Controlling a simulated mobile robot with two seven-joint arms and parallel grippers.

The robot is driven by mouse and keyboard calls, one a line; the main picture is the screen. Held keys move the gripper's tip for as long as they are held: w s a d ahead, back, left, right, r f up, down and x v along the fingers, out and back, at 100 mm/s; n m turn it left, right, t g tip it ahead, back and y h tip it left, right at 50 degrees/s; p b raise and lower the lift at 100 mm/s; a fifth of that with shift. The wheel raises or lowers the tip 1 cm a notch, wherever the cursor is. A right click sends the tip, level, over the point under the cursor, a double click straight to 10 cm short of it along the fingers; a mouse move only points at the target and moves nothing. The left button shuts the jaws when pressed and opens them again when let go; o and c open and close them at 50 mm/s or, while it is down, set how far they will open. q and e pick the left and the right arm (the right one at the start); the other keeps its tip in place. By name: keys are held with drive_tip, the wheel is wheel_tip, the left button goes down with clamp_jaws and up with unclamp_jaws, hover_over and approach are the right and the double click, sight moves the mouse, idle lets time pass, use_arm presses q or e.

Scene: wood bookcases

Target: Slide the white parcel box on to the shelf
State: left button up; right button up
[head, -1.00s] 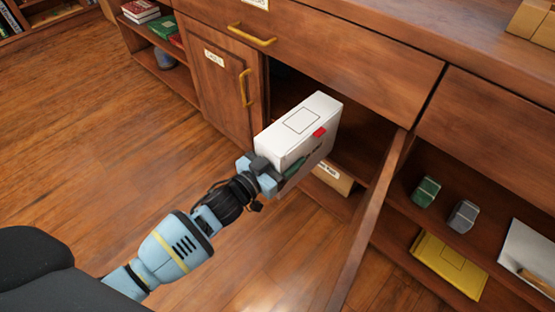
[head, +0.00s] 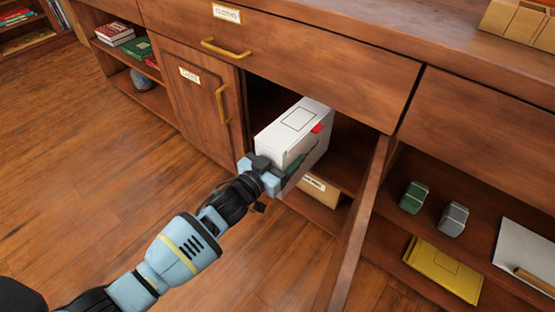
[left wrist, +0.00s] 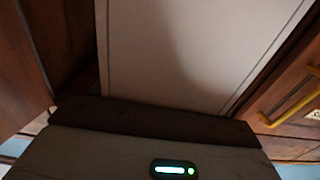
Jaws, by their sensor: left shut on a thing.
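The white parcel box (head: 296,125) is upright at the mouth of an open compartment, with a red tag on its upper edge. My left gripper (head: 262,172) is shut on the near end of the box. In the left wrist view the box (left wrist: 200,45) fills the middle, close to the camera. The shelf (head: 345,165) is inside the compartment, and the box's far end is in the opening. I cannot tell whether the box touches the shelf. My right gripper is not in view.
An open door (head: 355,230) stands out right of the box. A closed door (head: 205,100) is on the left, a drawer (head: 300,55) above. A cardboard box (head: 318,188) lies on the lower level. The right bay holds a green item (head: 413,197), a grey item (head: 453,219) and a yellow parcel (head: 443,268).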

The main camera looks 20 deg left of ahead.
use_arm(q)
drive_tip(key=shift+b+x, duration=0.4)
drive_tip(key=shift+x, duration=0.55)
drive_tip(key=shift+b+x, duration=0.55)
drive_tip(key=shift+x, duration=0.55)
drive_tip(key=shift+w+d+b, duration=0.2)
drive_tip(key=shift+w+b, duration=0.15)
drive_tip(key=shift+w, duration=0.2)
drive_tip(key=shift+b+x, duration=0.6)
drive_tip(key=shift+x, duration=0.25)
drive_tip(key=shift+b+x, duration=0.8)
drive_tip(key=shift+x, duration=0.3)
drive_tip(key=shift+b+x, duration=0.95)
drive_tip(key=shift+x, duration=0.2)
drive_tip(key=shift+w+d+r, duration=0.1)
drive_tip(key=shift+w+d, duration=0.05)
drive_tip(key=shift+w, duration=0.1)
drive_tip(key=shift+x, duration=1.35)
drive_tip(key=shift+w+d, duration=0.1)
drive_tip(key=shift+w, duration=0.6)
drive_tip(key=shift+w+d, duration=0.2)
drive_tip(key=shift+w, duration=0.2)
drive_tip(key=shift+w+d, duration=0.2)
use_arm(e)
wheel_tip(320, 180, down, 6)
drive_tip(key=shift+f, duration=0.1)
